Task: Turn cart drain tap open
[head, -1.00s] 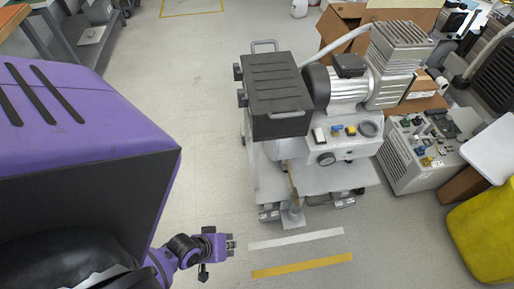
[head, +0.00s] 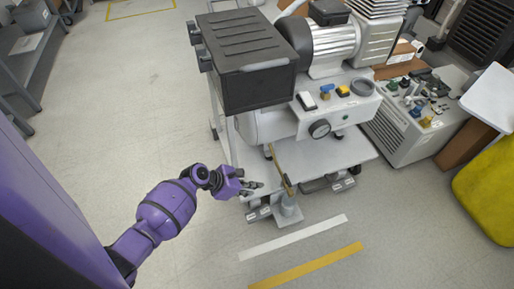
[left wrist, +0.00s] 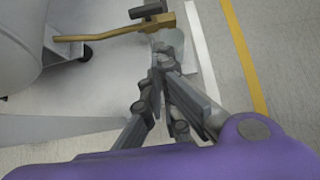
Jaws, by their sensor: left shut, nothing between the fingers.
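The cart (head: 330,158) carries the compressor and stands right of centre in the head view. My right gripper is not in view.
A black box (head: 245,60) and a motor (head: 325,45) sit on the cart. A second grey unit (head: 405,140) and a yellow bin (head: 490,195) stand to the right. Floor stripes (head: 305,268) lie in front. The floor left of the cart is clear.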

